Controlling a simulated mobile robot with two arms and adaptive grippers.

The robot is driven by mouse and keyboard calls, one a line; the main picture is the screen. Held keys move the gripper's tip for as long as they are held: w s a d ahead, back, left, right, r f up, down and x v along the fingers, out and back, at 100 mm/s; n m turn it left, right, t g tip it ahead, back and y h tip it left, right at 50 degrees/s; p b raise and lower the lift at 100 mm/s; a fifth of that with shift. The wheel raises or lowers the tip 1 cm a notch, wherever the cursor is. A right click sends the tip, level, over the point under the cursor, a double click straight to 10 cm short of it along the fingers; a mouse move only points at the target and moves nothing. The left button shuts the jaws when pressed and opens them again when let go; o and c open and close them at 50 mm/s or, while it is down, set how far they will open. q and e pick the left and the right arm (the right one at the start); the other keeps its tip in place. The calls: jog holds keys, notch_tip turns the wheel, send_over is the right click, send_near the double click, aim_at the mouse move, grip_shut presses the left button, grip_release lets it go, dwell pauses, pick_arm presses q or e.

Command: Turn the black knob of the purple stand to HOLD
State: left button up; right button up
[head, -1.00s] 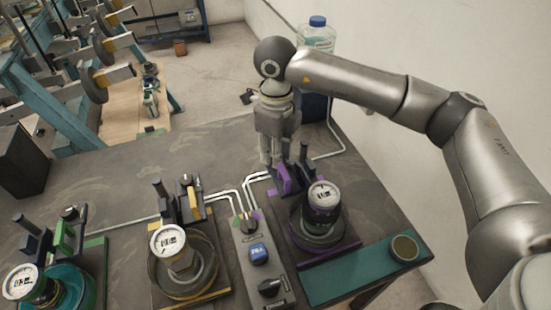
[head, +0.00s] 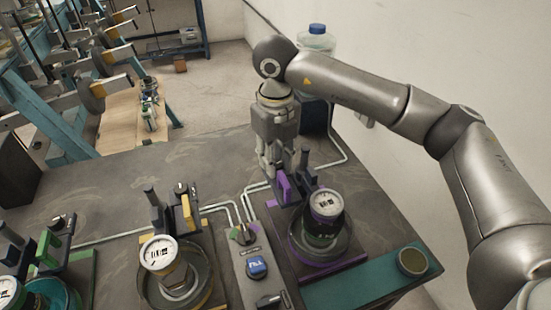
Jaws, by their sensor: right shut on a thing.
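The purple stand (head: 283,187) is on the right side of the grey bench, with a purple bracket, a black upright post (head: 304,160) and a round white dial gauge (head: 326,203). My right gripper (head: 270,172) points down just behind and left of the purple bracket. Its fingers are shut at the place that matches where the other stands carry their knobs, so it appears to hold the black knob. The knob itself is hidden by the fingers and bracket, and its setting cannot be read. My left gripper is not in view.
A yellow stand (head: 186,210) and a green stand (head: 50,246) stand to the left. A grey control box (head: 245,252) with knobs and a blue button sits between the yellow and purple stands. A teal strip (head: 350,288) bears a small round dish (head: 412,262). The bench's back left is clear.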

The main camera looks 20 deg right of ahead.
jog(key=shift+r, duration=0.15)
jog(key=o, duration=0.7)
jog(key=shift+o, duration=0.2)
notch_tip(320, 180, up, 12)
dwell(0.3)
